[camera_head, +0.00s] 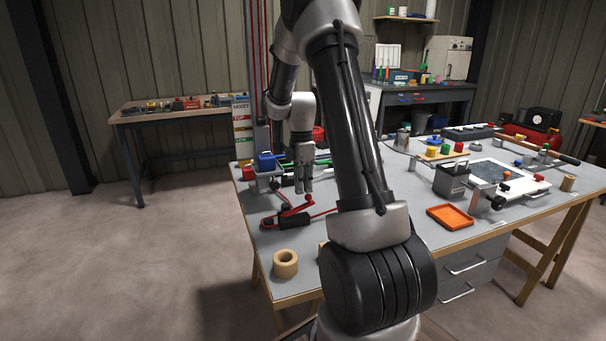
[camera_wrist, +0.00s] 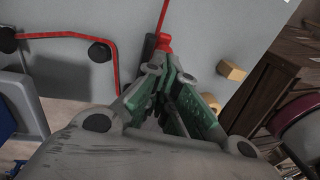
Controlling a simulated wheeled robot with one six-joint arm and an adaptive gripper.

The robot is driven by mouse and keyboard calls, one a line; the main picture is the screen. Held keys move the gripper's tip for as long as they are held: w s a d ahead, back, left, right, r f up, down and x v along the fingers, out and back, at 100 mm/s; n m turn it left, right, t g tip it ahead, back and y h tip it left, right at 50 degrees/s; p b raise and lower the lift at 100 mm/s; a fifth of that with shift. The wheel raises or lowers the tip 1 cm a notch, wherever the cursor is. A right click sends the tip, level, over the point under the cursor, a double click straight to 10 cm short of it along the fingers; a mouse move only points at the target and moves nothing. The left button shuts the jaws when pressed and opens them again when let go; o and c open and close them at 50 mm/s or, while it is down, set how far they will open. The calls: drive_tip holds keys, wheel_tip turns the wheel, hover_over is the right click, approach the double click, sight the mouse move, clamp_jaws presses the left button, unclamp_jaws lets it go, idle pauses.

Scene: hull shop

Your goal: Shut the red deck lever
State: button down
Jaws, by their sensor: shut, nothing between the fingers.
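The red deck lever (camera_head: 295,209) is at the near left of the workbench, beside a black block. Its red end rises just below my gripper in the head view. My gripper (camera_head: 304,187) points down over it, with its fingers together and nothing between them. In the wrist view a red piece with a thin red rod (camera_wrist: 163,42), which looks like the lever, lies just beyond the fingertips (camera_wrist: 168,72). I cannot tell whether the fingers touch it. My gripper hides part of the bench there.
A tan ring (camera_head: 286,263) stands near the bench's front left corner. A blue item (camera_head: 266,161) is behind my gripper. An orange tray (camera_head: 450,217) and a grey box (camera_head: 450,181) stand to the right of my arm. Floor to the left is clear.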

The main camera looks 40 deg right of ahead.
drive_tip(key=shift+f, duration=0.25)
drive_tip(key=shift+s+d+f+t+y, duration=0.15)
drive_tip(key=shift+s+d+f+y, duration=0.05)
drive_tip(key=shift+d+f+y, duration=0.35)
drive_tip(key=shift+s+d+f+t+y, duration=0.15)
drive_tip(key=shift+d+f+y, duration=0.35)
drive_tip(key=shift+y, duration=0.05)
drive_tip(key=shift+d+f, duration=0.15)
drive_tip(key=shift+f, duration=0.15)
